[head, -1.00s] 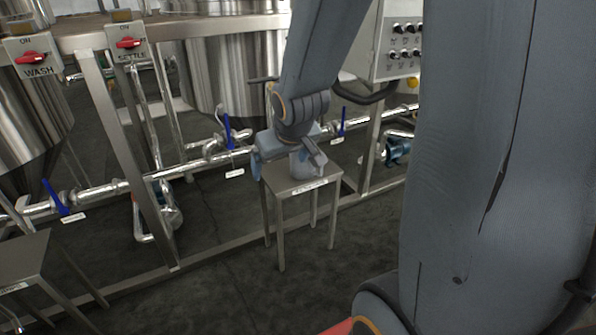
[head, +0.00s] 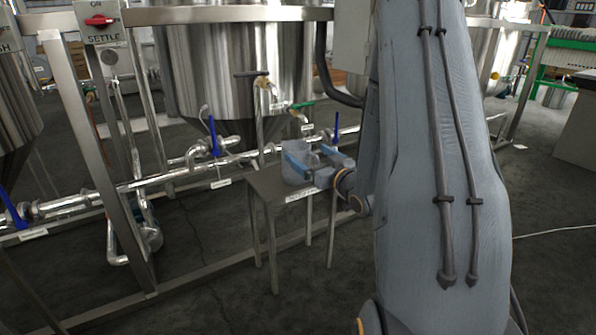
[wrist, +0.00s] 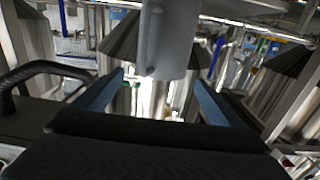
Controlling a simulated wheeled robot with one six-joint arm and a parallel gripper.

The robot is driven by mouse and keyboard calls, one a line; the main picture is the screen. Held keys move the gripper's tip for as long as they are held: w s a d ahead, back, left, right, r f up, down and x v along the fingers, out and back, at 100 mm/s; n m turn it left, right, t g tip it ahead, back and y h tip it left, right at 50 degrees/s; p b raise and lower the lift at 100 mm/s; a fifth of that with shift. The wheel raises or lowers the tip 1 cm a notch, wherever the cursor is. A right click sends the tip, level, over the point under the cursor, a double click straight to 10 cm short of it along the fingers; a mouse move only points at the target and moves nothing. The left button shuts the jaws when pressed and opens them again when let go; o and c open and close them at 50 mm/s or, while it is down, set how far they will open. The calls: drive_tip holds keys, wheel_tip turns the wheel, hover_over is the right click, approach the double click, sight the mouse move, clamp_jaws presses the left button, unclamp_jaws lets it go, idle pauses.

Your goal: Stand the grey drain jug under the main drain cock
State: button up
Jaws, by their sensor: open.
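The grey drain jug (head: 292,173) stands upright on a small steel stand (head: 268,185), near its back right edge. My gripper (head: 305,153) reaches in from the right at the jug's height. Its blue fingers are open and lie around or beside the jug; contact cannot be told. In the wrist view the jug (wrist: 168,40) shows as a grey cylinder between the lines of the two fingers (wrist: 158,77). A cock with a green handle (head: 303,104) sits on the tank's outlet, above and behind the jug. The fingers partly hide the jug.
The steel tank (head: 240,70) stands behind the stand. A pipe run with blue-handled valves (head: 213,137) passes behind it, and a frame post (head: 95,150) rises to the left. The dark floor in front is clear.

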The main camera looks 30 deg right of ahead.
sight(297, 147)
drive_tip(key=w+b, duration=0.1)
drive_tip(key=w, duration=0.3)
drive_tip(key=w+b, duration=0.1)
drive_tip(key=w, duration=0.2)
drive_tip(key=shift+a+b, duration=0.3)
drive_tip(key=shift+b, duration=0.05)
drive_tip(key=shift+s, duration=0.1)
drive_tip(key=c, duration=1.7)
drive_tip(key=shift+r, duration=0.1)
